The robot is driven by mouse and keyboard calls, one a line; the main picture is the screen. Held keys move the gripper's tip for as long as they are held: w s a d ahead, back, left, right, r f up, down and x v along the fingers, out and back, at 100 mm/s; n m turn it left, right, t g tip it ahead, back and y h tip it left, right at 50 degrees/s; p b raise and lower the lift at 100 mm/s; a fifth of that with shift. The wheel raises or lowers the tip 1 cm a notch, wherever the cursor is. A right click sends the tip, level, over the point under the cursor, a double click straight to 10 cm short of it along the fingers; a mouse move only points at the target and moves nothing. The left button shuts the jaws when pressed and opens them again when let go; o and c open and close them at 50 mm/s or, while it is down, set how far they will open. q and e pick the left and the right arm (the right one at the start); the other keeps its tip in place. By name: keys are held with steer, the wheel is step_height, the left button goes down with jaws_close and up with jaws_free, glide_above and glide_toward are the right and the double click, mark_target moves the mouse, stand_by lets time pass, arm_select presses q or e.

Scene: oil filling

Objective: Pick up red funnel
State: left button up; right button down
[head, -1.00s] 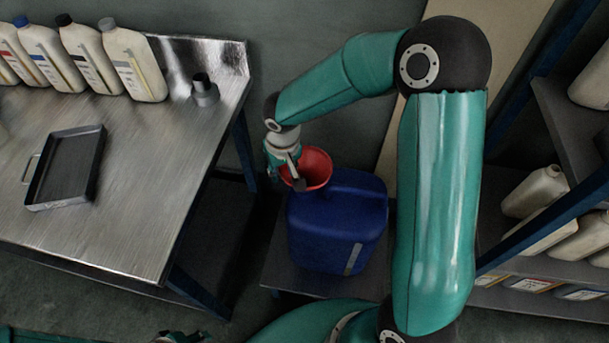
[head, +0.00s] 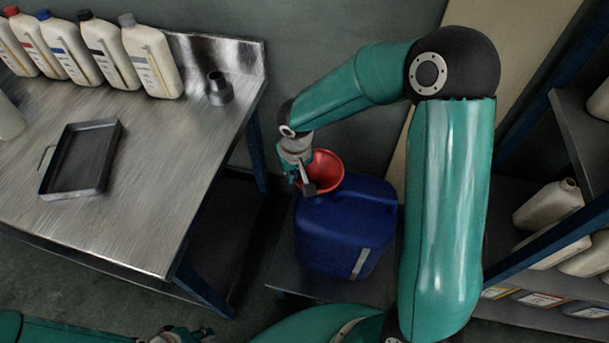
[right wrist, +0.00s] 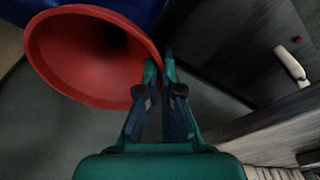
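The red funnel (head: 326,168) stands at the back left of the blue canister's top, its wide mouth facing up. The blue canister (head: 343,235) stands on a low dark stand. My right gripper (head: 307,187) reaches down at the funnel's left front rim. In the right wrist view, the funnel (right wrist: 85,60) fills the upper left, and its rim runs between the two close-set fingertips of my right gripper (right wrist: 160,72), which look shut on it. The funnel's spout is hidden. My left gripper (head: 185,335) shows only partly at the bottom edge; its fingers are unclear.
A metal table (head: 150,190) on the left holds a dark tray (head: 80,160), several oil bottles (head: 150,60) and a grey nozzle-like part (head: 219,90). A shelf (head: 580,130) with white bottles stands on the right. A wall lies close behind the canister.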

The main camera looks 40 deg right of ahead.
steer(key=shift+r, duration=0.1)
step_height(320, 180, up, 18)
steer(key=r+p, duration=0.1)
steer(key=w+a+f+n, duration=0.1)
steer(key=a+f, duration=0.2)
steer(key=f, duration=0.6)
steer(key=w+a+f+n, duration=0.1)
steer(key=a+f, duration=0.3)
steer(key=f, duration=0.6)
steer(key=shift+w+f+n, duration=0.15)
steer(key=shift+w+n, duration=0.25)
steer(key=shift+w, duration=0.15)
